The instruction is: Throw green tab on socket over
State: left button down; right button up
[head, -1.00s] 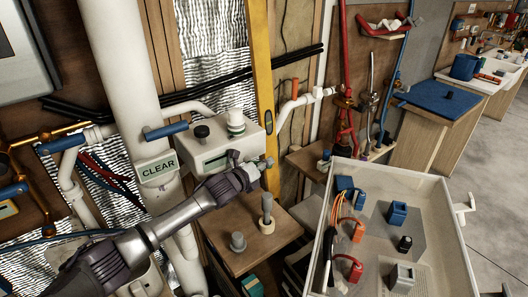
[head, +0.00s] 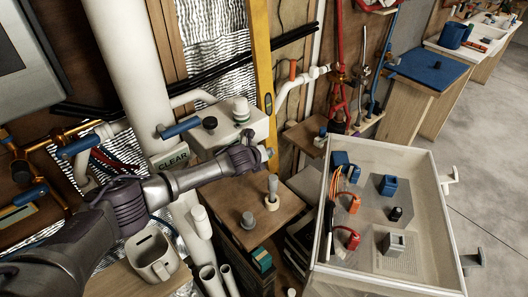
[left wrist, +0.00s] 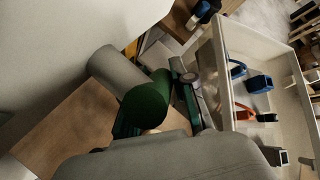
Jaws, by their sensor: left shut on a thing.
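My left gripper (head: 259,155) is in front of the lower right part of a white box (head: 215,132) on the wall. In the left wrist view a dark green rounded piece (left wrist: 149,101), apparently the green tab, sits between the fingers at the end of a grey cylinder (left wrist: 114,68). The left gripper (left wrist: 155,112) is shut on this green piece. In the head view the arm and fingers hide the green piece. I cannot tell the socket apart from the box. My right gripper is not in view.
Below the gripper a wooden shelf (head: 240,205) holds a grey knob-like piece (head: 248,220) and an upright grey piece (head: 272,187). A white tray (head: 428,230) with plugs and blocks stands to the right. A thick white pipe (head: 124,75) and a yellow level (head: 262,50) flank the box.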

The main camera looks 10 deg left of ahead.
pick_arm(q)
jog(key=shift+f, duration=0.15)
jog(key=c, duration=1.2)
grip_release()
jog(key=shift+s+a, duration=0.1)
jog(key=v, duration=1.2)
